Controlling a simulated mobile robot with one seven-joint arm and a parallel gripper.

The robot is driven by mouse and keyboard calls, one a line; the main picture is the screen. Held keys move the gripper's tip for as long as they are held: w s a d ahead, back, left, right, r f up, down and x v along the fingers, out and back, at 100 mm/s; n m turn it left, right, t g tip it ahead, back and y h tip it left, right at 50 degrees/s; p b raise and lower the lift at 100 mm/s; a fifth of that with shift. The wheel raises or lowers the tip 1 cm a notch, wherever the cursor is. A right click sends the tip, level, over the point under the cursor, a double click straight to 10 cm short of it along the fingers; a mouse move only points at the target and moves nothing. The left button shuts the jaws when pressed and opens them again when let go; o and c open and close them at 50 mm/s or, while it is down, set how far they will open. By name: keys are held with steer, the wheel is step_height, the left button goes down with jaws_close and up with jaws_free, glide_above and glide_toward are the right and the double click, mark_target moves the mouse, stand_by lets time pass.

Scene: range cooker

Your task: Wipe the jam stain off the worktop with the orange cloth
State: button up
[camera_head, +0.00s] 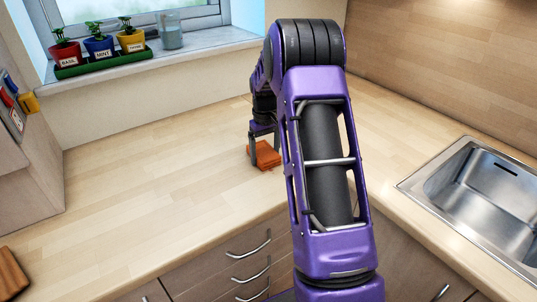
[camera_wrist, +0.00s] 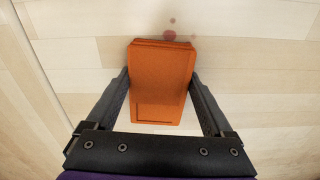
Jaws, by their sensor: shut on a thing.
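The orange cloth (camera_wrist: 162,82) is a folded block between the two fingers of my gripper (camera_wrist: 161,85) in the wrist view. The fingers are shut on its sides. In the head view the cloth (camera_head: 264,155) is at or just above the worktop (camera_head: 150,165), partly hidden by my arm; I cannot tell whether it touches. My gripper (camera_head: 262,150) shows there beside my purple arm. The jam stain (camera_wrist: 169,33) shows in the wrist view as a few faint reddish spots just beyond the cloth's far edge. I cannot make out the stain in the head view.
A steel sink (camera_head: 485,195) is set in the worktop at the right. A green tray (camera_head: 103,63) with three potted herbs and a glass (camera_head: 171,32) stand on the windowsill. A wooden board (camera_head: 12,275) lies at the lower left. The worktop left of the cloth is clear.

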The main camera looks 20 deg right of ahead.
steer(key=shift+w+a+f, duration=0.15)
steer(key=shift+w+a, duration=0.05)
steer(key=shift+w, duration=0.65)
steer(key=shift+r, duration=0.35)
steer(key=shift+r+p, duration=0.3)
steer(key=shift+r, duration=2.45)
steer(key=shift+r, duration=1.5)
